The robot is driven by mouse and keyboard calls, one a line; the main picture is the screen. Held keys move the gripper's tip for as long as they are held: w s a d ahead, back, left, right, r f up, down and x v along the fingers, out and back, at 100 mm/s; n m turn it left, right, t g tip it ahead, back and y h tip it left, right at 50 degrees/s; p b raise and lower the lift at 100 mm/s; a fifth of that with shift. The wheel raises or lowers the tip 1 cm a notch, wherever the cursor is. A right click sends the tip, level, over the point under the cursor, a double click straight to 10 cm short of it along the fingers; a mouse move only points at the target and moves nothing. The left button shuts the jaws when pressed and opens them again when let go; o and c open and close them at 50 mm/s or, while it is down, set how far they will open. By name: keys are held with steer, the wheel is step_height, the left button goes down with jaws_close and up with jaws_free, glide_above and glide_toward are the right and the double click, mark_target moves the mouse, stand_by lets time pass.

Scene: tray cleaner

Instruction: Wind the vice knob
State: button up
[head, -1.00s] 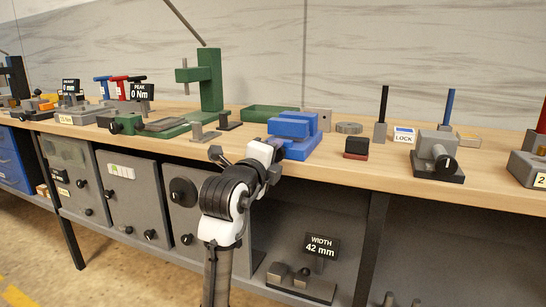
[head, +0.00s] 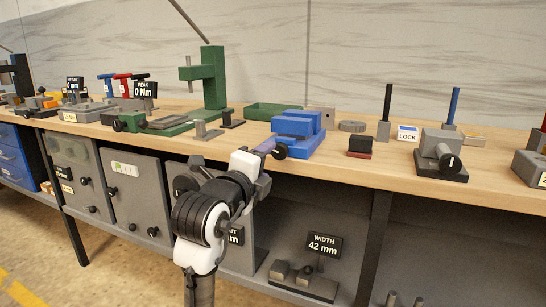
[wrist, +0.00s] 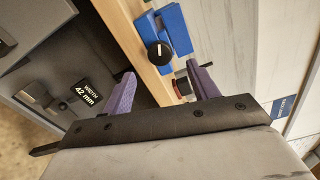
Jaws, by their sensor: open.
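The blue vice (head: 300,127) stands at the front edge of the bench. Its round black knob (head: 279,152) faces the front, close to my gripper (head: 262,152). In the wrist view the vice (wrist: 178,32) is at the top centre, and its knob (wrist: 159,53) shows a white line on its face. My gripper (wrist: 164,84) has two purple fingers spread wide, with nothing between them. The knob lies ahead of the gap between the fingertips, apart from both.
A black and red block (head: 360,147) sits right of the vice. A grey block with another black knob (head: 446,160) stands farther right. A green press (head: 212,80) and a green tray (head: 272,110) are behind. Below the bench is a "WIDTH 42 mm" display (head: 322,245).

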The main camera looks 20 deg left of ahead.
steer(key=s, duration=0.7)
steer(key=shift+a, duration=0.1)
